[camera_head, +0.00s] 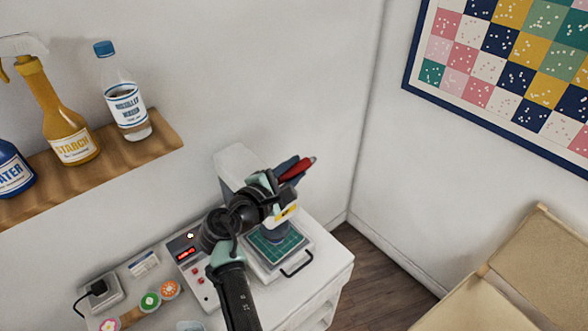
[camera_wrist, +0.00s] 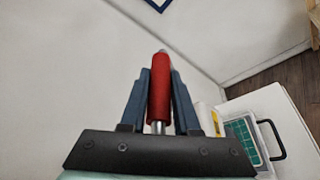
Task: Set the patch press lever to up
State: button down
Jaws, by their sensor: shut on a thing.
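The patch press (camera_head: 236,165) stands on the white cabinet top, its pale body partly hidden behind my arm. Its lever has a red grip (camera_head: 298,169) that points up and to the right in the head view. The red grip (camera_wrist: 160,88) also shows in the wrist view, with a metal rod at both ends. My gripper (camera_wrist: 160,85) is shut on the red grip, one dark blue finger on each side. The press base with a green gridded pad (camera_head: 274,246) and a dark handle lies below. The lever's pivot is hidden by my arm.
A control box with a red display (camera_head: 186,253) is left of the press. Round colourful patches (camera_head: 151,301) lie further left. A wooden shelf (camera_head: 148,145) with bottles is above left. A tan chair (camera_head: 490,300) stands at right; floor shows between.

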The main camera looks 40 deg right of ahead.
jog(key=c, duration=0.7)
grip_release()
jog(key=shift+w+r, duration=0.1)
jog(key=shift+w, duration=0.1)
jog(key=shift+o, duration=0.2)
jog(key=shift+s, duration=0.1)
jog(key=b+v, duration=0.3)
jog(key=v, duration=1)
jog(key=shift+b, duration=0.3)
